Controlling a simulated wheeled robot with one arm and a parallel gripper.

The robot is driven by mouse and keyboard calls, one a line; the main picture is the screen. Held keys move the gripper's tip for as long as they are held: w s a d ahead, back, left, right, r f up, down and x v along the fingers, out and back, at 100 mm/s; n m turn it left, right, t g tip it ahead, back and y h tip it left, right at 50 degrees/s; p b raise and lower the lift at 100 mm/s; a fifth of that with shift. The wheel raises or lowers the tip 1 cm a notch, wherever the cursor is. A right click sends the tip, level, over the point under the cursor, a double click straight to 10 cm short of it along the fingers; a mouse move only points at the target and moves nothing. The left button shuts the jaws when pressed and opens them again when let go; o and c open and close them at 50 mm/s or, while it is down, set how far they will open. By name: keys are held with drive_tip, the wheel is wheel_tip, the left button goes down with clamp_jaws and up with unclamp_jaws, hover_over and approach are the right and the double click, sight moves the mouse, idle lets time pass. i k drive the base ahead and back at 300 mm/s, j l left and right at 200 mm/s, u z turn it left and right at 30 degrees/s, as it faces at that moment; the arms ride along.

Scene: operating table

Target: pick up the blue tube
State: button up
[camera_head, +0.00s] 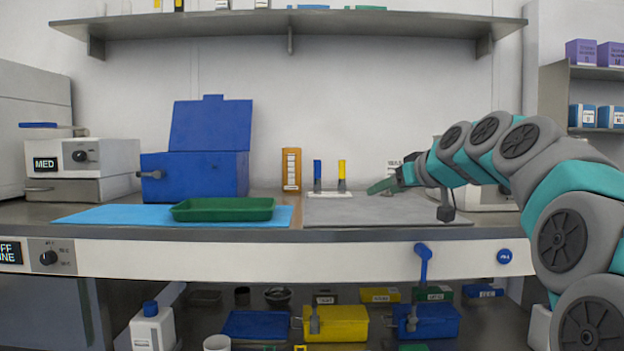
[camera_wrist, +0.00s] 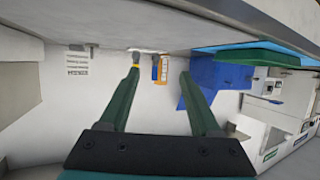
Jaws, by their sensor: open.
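The blue tube (camera_head: 317,172) stands upright in a small white holder (camera_head: 329,194) at the back of the table, left of a yellow-topped tube (camera_head: 342,172). My gripper (camera_head: 382,186) is right of the tubes, its green fingers pointing left toward them. In the wrist view, which looks turned over, my gripper (camera_wrist: 160,73) is open and empty. The blue tube (camera_wrist: 155,68) shows ahead, between the finger directions. The yellow-topped tube (camera_wrist: 136,59) is close to the left fingertip in that picture. Whether that fingertip touches it, I cannot tell.
An orange box (camera_head: 291,169) stands left of the holder. A blue open-lidded box (camera_head: 203,175) and a green tray (camera_head: 222,209) are further left, the tray on a light blue mat (camera_head: 90,215). A grey mat (camera_head: 430,213) lies below my gripper, mostly clear.

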sight(317, 162)
drive_tip(key=i+j, duration=0.3)
drive_tip(key=i, duration=0.2)
drive_tip(key=i+j, duration=0.35)
drive_tip(key=i, duration=0.15)
